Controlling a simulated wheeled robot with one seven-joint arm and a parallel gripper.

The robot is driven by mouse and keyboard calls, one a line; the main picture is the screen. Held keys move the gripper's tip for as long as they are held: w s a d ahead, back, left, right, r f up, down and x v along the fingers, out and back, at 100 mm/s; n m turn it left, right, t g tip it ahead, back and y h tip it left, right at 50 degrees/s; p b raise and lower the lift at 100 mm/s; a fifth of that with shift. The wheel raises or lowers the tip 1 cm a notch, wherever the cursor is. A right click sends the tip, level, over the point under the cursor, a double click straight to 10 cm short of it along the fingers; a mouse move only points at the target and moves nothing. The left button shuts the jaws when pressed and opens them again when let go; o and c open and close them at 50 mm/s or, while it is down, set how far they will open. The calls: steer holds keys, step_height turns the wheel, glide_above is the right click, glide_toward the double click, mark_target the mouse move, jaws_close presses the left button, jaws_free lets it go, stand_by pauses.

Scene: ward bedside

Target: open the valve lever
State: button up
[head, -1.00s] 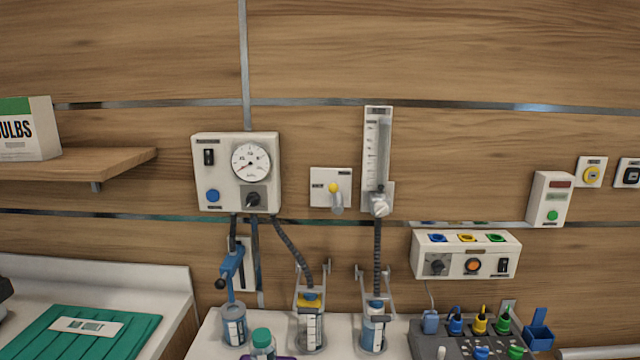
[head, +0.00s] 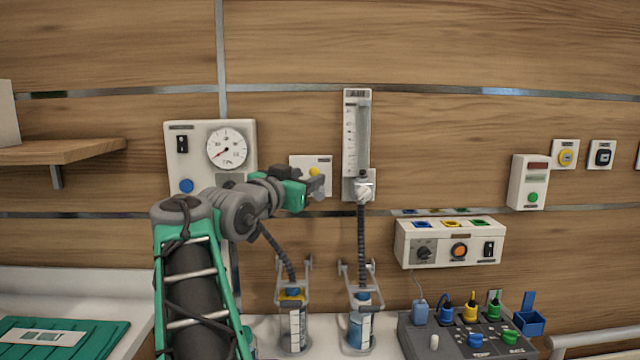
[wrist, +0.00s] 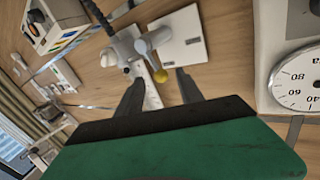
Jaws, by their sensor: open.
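The valve is a white wall plate (head: 298,161) with a yellow-tipped lever, partly hidden by my gripper in the head view. In the wrist view the plate (wrist: 188,50) carries the grey lever (wrist: 160,38), which ends in a yellow knob (wrist: 141,47). My gripper (head: 318,187) is in front of the plate's lower part. In the wrist view its two dark fingers (wrist: 158,86) are apart with nothing held. The lever appears beyond the fingertips; contact cannot be made out.
The flowmeter (head: 357,135) stands close to the right of the plate, with a white knob (head: 364,190). The gauge panel (head: 210,135) is to its left, partly behind my arm. Hoses and canisters (head: 361,327) are below. The wall above the plate is clear.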

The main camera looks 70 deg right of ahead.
steer(key=d+p, duration=0.1)
steer(key=d, duration=0.6)
steer(key=shift+d+p, duration=0.3)
steer(key=shift+c, duration=0.3)
jaws_close()
